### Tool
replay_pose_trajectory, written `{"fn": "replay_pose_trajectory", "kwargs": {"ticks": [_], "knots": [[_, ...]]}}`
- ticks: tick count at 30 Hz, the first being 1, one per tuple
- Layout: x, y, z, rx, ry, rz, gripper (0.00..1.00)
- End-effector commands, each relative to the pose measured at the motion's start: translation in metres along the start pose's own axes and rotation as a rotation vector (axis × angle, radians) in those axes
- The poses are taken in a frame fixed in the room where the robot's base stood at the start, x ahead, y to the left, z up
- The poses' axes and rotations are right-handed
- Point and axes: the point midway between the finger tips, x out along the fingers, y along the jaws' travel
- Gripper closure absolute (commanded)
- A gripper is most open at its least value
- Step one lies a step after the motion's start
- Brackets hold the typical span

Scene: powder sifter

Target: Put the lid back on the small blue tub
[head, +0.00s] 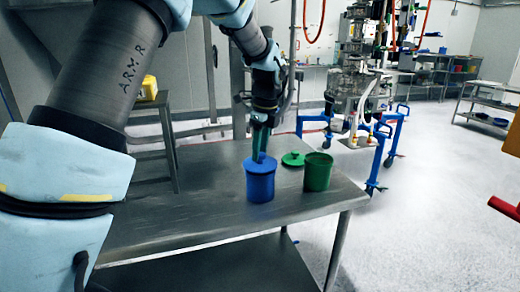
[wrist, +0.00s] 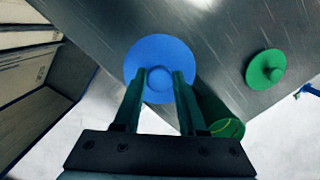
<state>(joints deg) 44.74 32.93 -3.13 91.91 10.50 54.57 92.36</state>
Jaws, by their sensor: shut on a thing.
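The small blue tub (head: 260,186) stands upright on the metal table. Its round blue lid (head: 260,164) is at the top of the tub in the head view, and appears to sit on its rim. In the wrist view the lid (wrist: 160,52) fills the middle and hides the tub below. My gripper (wrist: 159,82) is shut on the lid's centre knob, one finger on each side. In the head view my gripper (head: 261,150) points straight down over the tub. I cannot tell whether the lid is fully seated.
A green tub (head: 317,175) stands open just right of the blue tub. Its green lid (head: 293,159) lies on the table behind it, also in the wrist view (wrist: 266,68). The table (head: 180,215) is bare to the left. Blue-framed equipment (head: 378,140) stands beyond.

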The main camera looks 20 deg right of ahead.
Motion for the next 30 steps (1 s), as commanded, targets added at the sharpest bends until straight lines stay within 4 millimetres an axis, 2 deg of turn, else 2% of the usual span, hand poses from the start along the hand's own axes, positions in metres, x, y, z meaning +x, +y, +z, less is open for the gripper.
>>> {"fn": "replay_pose_trajectory", "kwargs": {"ticks": [3,4,13,18,25,30], "knots": [[0.0000,0.0000,0.0000,0.000,0.000,0.000,1.00],[0.0000,0.0000,0.0000,0.000,0.000,0.000,0.58],[0.0000,0.0000,0.0000,0.000,0.000,0.000,0.25],[0.0000,0.0000,0.0000,0.000,0.000,0.000,0.24],[0.0001,0.0000,0.0000,0.000,0.000,0.000,0.00],[0.0001,0.0000,0.0000,0.000,0.000,0.000,0.00]]}}
